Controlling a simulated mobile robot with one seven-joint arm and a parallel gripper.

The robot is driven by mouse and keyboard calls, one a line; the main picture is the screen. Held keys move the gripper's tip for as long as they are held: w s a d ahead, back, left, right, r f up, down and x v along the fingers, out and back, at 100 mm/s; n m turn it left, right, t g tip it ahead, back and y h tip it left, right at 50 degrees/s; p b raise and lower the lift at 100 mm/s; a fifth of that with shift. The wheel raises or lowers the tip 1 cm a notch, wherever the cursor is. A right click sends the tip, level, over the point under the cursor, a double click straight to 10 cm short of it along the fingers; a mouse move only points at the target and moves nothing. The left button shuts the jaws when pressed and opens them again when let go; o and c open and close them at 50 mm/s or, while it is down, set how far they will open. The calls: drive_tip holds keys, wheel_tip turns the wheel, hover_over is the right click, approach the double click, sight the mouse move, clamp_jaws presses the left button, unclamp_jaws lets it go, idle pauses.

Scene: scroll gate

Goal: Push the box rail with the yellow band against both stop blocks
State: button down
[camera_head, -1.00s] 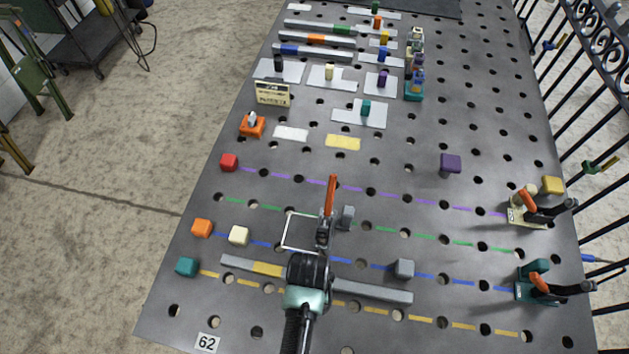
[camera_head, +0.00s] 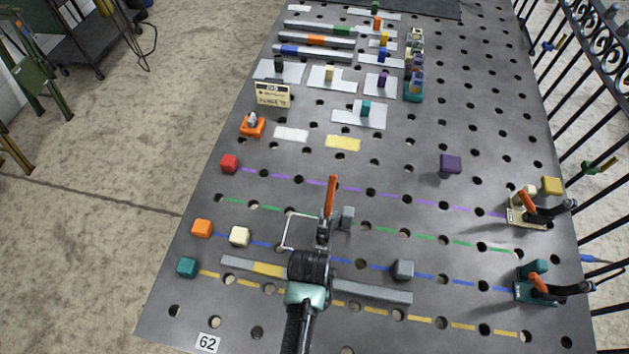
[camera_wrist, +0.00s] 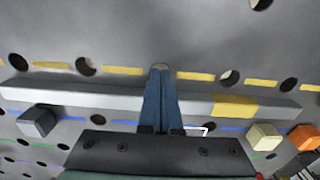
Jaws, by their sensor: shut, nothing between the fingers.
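The grey box rail (camera_head: 372,292) with its yellow band (camera_head: 268,270) lies on the perforated table; its middle is hidden behind my gripper in the head view. A cream block (camera_head: 239,236) and a grey block (camera_head: 403,269) stand on its far side, by the blue dashed line. My gripper (camera_wrist: 160,68) is shut and empty. Its fingers cross over the rail in the picture, tips by the yellow dashes; contact cannot be told.
An orange-handled clamp (camera_head: 329,197) with a wire loop stands just beyond my gripper. Orange (camera_head: 202,228) and teal (camera_head: 187,267) blocks stand left. Two more clamps (camera_head: 535,285) (camera_head: 527,206) stand right.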

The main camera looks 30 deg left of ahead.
drive_tip(key=shift+w+a+r+b, duration=0.1)
drive_tip(key=shift+w+a+b, duration=0.2)
drive_tip(key=shift+w, duration=0.55)
drive_tip(key=shift+w+a+f+b, duration=0.1)
drive_tip(key=shift+w+a+b, duration=0.15)
drive_tip(key=shift+w, duration=0.65)
drive_tip(key=shift+w+a+r+b, duration=0.1)
drive_tip(key=shift+w+a+b, duration=0.2)
drive_tip(key=shift+w, duration=0.55)
drive_tip(key=shift+w+d, duration=0.1)
drive_tip(key=shift+s, duration=0.2)
drive_tip(key=shift+s+d+p, duration=0.3)
drive_tip(key=shift+s+p, duration=0.55)
drive_tip(key=shift+s, duration=0.25)
wheel_tip(320, 180, up, 8)
drive_tip(key=p, duration=0.8)
drive_tip(key=shift+d, duration=0.1)
